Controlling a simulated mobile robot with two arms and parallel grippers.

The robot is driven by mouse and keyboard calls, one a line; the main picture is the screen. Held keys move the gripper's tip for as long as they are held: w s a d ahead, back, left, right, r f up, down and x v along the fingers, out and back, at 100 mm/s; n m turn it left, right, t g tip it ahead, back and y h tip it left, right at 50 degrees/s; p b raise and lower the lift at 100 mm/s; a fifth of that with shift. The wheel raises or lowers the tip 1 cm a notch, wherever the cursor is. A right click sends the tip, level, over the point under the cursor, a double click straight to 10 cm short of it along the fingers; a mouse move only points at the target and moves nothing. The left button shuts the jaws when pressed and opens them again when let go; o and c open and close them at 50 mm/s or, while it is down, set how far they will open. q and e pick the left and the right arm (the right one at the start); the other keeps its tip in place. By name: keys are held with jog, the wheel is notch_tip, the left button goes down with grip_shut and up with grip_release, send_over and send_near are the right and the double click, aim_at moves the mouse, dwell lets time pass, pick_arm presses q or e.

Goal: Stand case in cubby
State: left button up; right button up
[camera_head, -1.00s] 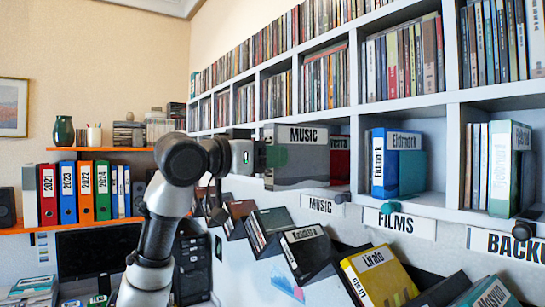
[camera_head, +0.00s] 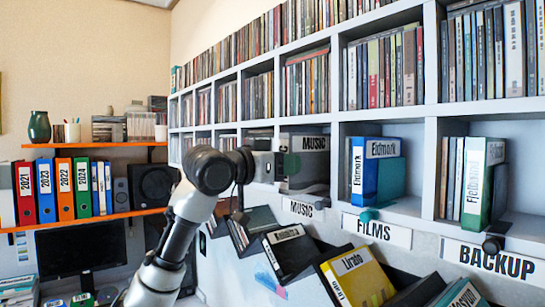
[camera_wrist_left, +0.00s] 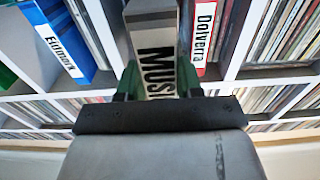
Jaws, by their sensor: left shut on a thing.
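A grey case labelled MUSIC (camera_head: 310,170) is at the cubby above the MUSIC plate (camera_head: 303,209). My left gripper (camera_head: 290,164) is shut on it, with green fingertips on its sides. The left wrist view also shows the case (camera_wrist_left: 157,25) upright between the fingers (camera_wrist_left: 158,80), its label facing me. A red Dolverra case (camera_wrist_left: 204,35) stands close beside it in the wrist view; the head view does not show it. How far in the grey case sits, and whether its bottom touches the cubby floor, I cannot tell. My right gripper is not in view.
The FILMS cubby on the right holds a blue Eidmark case (camera_head: 365,170). A green-and-white case (camera_head: 478,182) stands in the BACKUP cubby. Tilted bins below hold a yellow Lirato case (camera_head: 358,279) and dark cases. Tightly filled disc rows (camera_head: 385,68) line the shelves above.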

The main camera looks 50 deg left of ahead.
pick_arm(q)
jog(key=shift+w+d+p, duration=0.2)
jog(key=shift+w+p, duration=0.9)
jog(key=shift+w, duration=1)
jog(key=shift+f, duration=0.3)
jog(key=shift+s, duration=0.1)
jog(key=o, duration=1.2)
jog(key=s+b, duration=0.2)
jog(key=s, duration=0.1)
jog(key=s+b, duration=0.2)
jog(key=s, duration=0.2)
jog(key=s+a+b, duration=0.1)
jog(key=s+b, duration=0.1)
jog(key=s, duration=0.1)
jog(key=shift+s, duration=0.4)
